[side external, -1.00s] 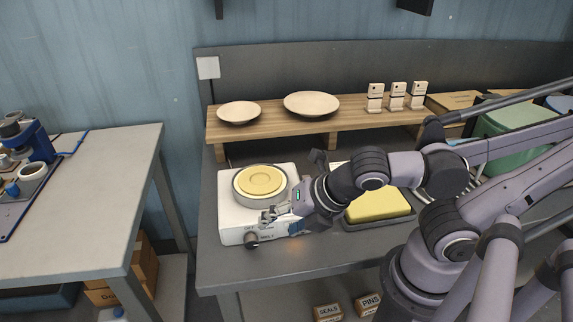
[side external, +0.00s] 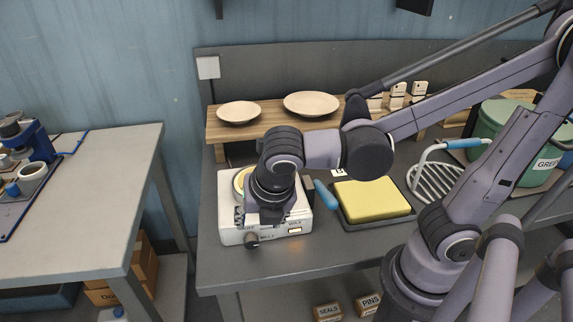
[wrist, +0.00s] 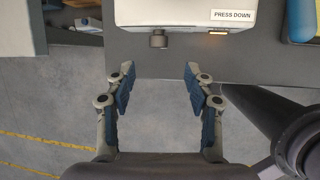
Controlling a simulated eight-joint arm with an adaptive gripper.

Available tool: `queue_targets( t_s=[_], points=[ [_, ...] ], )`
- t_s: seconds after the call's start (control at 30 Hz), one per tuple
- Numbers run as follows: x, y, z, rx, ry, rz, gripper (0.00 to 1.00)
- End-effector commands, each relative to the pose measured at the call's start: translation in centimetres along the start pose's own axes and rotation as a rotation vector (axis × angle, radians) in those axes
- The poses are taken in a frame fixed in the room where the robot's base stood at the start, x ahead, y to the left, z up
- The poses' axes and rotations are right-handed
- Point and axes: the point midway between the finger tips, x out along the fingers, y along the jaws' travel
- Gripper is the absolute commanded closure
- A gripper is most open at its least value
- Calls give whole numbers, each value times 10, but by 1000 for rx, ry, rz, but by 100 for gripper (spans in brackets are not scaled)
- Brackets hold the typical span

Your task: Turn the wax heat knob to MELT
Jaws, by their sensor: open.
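The wax heat knob (side external: 252,240) is a small dark grey knob on the front face of the white wax heater (side external: 228,236). In the wrist view the knob (wrist: 158,40) sticks out from the heater's edge (wrist: 185,22), centred ahead of my gripper (wrist: 158,76). The two blue-padded fingers are open and empty, apart from the knob. In the side view my gripper (side external: 262,214) is over the heater's front and hides part of the round wax pot (side external: 239,182).
A small orange light (side external: 295,230) glows on the heater's front. A yellow sponge (side external: 372,199) in a dark tray and a blue-handled rack (side external: 440,180) lie to the right. Plates (side external: 311,103) stand on a wooden shelf behind. The bench front edge is clear.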

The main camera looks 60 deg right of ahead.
Motion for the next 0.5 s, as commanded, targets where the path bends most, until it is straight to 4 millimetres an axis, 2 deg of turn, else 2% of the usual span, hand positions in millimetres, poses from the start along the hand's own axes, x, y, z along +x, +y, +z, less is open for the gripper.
queue_targets(
  t_s=[0.17,0.5],
  points=[
    [5,16,-3,-40,-1,-95,46],
    [17,19,-4,-54,-1,-138,46]
  ],
)
